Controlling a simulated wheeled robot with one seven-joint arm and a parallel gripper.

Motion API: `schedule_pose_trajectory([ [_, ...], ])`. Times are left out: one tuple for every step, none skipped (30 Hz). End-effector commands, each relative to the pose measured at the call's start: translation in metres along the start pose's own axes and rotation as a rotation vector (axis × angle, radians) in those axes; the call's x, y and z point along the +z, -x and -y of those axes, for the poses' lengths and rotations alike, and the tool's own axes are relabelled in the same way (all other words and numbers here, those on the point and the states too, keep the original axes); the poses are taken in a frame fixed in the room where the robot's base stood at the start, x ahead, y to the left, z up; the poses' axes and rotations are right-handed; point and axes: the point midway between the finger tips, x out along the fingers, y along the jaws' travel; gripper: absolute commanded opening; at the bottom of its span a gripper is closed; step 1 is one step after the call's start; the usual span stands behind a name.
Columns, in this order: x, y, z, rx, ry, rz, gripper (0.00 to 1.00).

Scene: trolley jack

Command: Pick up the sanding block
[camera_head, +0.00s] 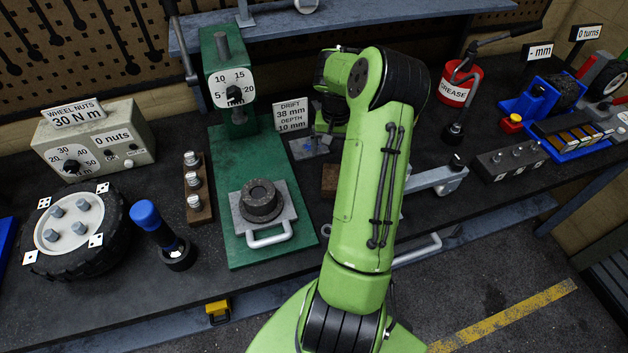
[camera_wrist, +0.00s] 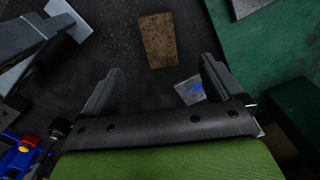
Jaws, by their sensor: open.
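A brown, speckled rectangular block (camera_wrist: 157,40), which looks like the sanding block, lies flat on the dark bench top in the wrist view. In the head view only a strip of the brown block (camera_head: 329,178) shows at the left edge of my arm. My gripper (camera_wrist: 161,66) is open, with its two fingers spread wide and nothing between them. In the wrist view the block lies beyond the fingertips, roughly centred between them, and no contact shows. In the head view my arm hides most of the gripper.
A green press (camera_head: 232,230) stands left of the block, with a grey-handled plate and dark ring on it. A grey metal trolley jack (camera_head: 436,180) stands to the right of my arm.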

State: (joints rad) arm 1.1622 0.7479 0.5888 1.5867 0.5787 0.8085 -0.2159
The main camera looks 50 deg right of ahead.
Motion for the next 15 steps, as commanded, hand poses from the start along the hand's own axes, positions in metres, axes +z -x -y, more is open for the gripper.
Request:
schedule_pose_trajectory([
  [0.002, -0.015, 0.000, -0.002, 0.001, 0.008, 0.94],
  [0.002, -0.023, 0.000, -0.002, 0.001, 0.009, 0.94],
  [0.002, -0.033, 0.001, -0.002, 0.002, 0.008, 0.94],
  [0.002, -0.041, 0.001, -0.003, 0.003, 0.008, 0.94],
  [0.002, -0.048, 0.001, -0.002, 0.003, 0.008, 0.94],
  [0.002, -0.058, 0.001, -0.002, 0.003, 0.008, 0.94],
  [0.002, -0.065, 0.001, -0.002, 0.003, 0.008, 0.94],
  [0.002, -0.070, 0.001, -0.002, 0.003, 0.006, 0.94],
  [0.002, -0.077, 0.001, -0.002, 0.003, 0.006, 0.94],
  [0.001, -0.081, 0.001, -0.002, 0.004, 0.004, 0.94],
  [0.002, -0.084, 0.001, -0.001, 0.004, 0.004, 0.94],
  [0.002, -0.088, 0.001, -0.001, 0.003, 0.004, 0.94],
  [0.002, -0.091, 0.001, 0.000, 0.003, 0.004, 0.94],
  [0.002, -0.095, 0.000, -0.001, 0.003, 0.004, 0.94],
  [0.002, -0.102, 0.000, -0.002, 0.003, 0.006, 0.94],
])
